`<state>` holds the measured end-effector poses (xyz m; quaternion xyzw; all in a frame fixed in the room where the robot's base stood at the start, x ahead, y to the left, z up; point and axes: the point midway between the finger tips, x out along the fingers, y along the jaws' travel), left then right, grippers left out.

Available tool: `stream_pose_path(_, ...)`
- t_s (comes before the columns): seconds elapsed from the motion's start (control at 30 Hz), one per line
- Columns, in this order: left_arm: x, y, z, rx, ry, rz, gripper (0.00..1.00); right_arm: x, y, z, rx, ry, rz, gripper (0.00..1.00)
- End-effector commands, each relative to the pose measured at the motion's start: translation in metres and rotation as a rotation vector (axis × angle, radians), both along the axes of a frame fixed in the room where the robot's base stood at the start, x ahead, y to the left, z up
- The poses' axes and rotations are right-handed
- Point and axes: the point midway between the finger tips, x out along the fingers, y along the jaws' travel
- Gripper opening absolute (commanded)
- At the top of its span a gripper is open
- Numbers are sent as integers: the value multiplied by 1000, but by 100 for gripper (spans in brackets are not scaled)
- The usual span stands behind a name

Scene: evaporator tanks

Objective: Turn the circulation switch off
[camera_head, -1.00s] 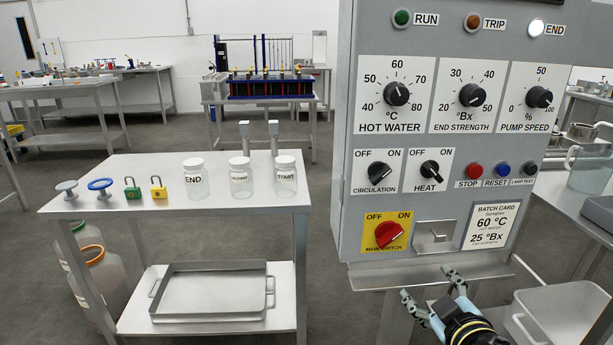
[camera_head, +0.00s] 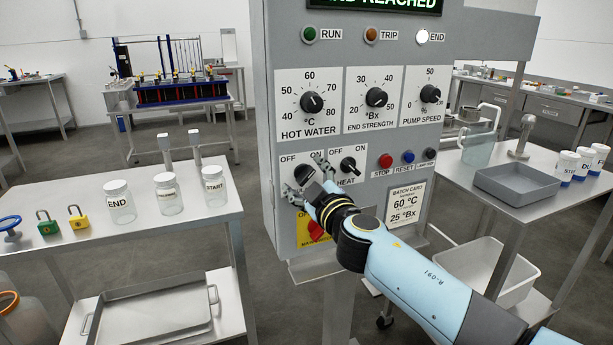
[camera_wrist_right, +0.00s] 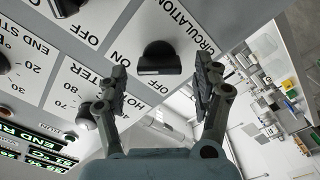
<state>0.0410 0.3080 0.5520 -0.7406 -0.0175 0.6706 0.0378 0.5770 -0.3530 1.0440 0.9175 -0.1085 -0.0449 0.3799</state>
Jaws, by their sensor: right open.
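The circulation switch (camera_head: 303,175) is a black rotary knob on a white plate with OFF and ON marks, on the grey control panel (camera_head: 262,120). In the head view it is partly hidden by my right gripper (camera_head: 312,176). In the right wrist view the black knob (camera_wrist_right: 160,57) shows just ahead of and between the spread fingers of my right gripper (camera_wrist_right: 161,75). The fingers are open and empty, with visible space on both sides of the knob. I cannot tell clearly which mark the knob points to. My left gripper is not in view.
The heat switch (camera_head: 348,165) is close to the right. The red main switch (camera_head: 317,230) is below, partly hidden by my arm. Red stop (camera_head: 386,161) and blue reset (camera_head: 407,157) buttons sit farther right. A table with jars (camera_head: 118,201) stands left.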

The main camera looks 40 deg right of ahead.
Motion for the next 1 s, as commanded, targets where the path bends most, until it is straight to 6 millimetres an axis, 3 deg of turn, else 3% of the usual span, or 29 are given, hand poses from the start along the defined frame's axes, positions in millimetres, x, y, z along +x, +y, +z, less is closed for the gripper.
stream_pose_path(0.33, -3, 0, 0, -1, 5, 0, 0, 6, -2, 0, 0, 0, 0, 67)
stream_pose_path(0.77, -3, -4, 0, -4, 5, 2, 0, 5, -1, 0, 0, 1, -1, 12)
stream_pose_path(1.0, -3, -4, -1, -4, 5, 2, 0, 5, -1, -1, -18, 6, 0, 11)
